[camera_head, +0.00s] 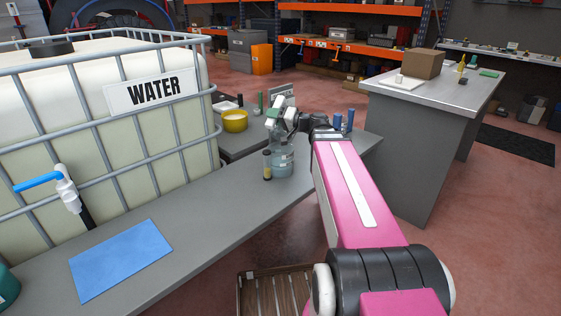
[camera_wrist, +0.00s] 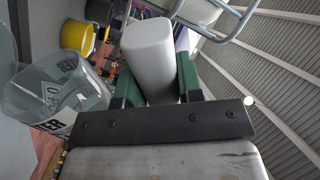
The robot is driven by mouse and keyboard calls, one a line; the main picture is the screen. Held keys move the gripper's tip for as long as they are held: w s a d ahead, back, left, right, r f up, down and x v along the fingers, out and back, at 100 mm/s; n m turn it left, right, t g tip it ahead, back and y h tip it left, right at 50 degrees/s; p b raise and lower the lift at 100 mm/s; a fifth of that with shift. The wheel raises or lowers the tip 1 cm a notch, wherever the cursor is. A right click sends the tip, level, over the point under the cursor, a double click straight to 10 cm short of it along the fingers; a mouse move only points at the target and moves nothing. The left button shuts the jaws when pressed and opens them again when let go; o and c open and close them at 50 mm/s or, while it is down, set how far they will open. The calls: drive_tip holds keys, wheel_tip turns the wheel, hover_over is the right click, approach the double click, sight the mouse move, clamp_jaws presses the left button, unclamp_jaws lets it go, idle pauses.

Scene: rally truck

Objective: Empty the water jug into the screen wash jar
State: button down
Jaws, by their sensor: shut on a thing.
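The screen wash jar (camera_head: 284,162) is a clear jar with a label, standing on the grey counter. In the wrist view a clear, labelled jar (camera_wrist: 50,92) shows large at the left, seemingly the same one. My gripper (camera_head: 277,117) is above this jar at the far end of my arm. In the wrist view its green fingers (camera_wrist: 156,85) are shut on a smooth pale grey-white piece, seemingly the water jug (camera_wrist: 150,50). That view is strongly rolled, so the jug seems tilted. Its mouth and contents are hidden, and I cannot see any stream.
A small dark bottle (camera_head: 267,166) stands close beside the jar. A yellow tub (camera_head: 235,121) stands behind. The caged water tank (camera_head: 150,127) with a blue-handled tap is at the left. A blue mat (camera_head: 120,262) lies on the clear near counter.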

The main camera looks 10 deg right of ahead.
drive_tip(key=shift+s+a+f+n, duration=0.15)
drive_tip(key=shift+s+a+n, duration=0.05)
drive_tip(key=shift+n, duration=0.1)
idle(2.5)
drive_tip(key=w+d+m, duration=0.1)
drive_tip(key=w+m, duration=0.1)
drive_tip(key=w+d+r+m, duration=0.1)
drive_tip(key=w+d+m, duration=0.2)
drive_tip(key=w+m, duration=0.1)
drive_tip(key=w, duration=0.1)
drive_tip(key=shift+d+r, duration=0.3)
drive_tip(key=shift+r, duration=0.1)
drive_tip(key=w+d+f+m, duration=0.1)
drive_tip(key=w+d+m, duration=0.5)
drive_tip(key=w+m, duration=0.3)
drive_tip(key=w+d+f+m, duration=0.2)
drive_tip(key=w+d+m, duration=0.4)
drive_tip(key=w+m, duration=0.2)
drive_tip(key=shift+w+d+f+m, duration=0.25)
drive_tip(key=shift+w+m, duration=0.15)
drive_tip(key=shift+w, duration=0.15)
idle(0.3)
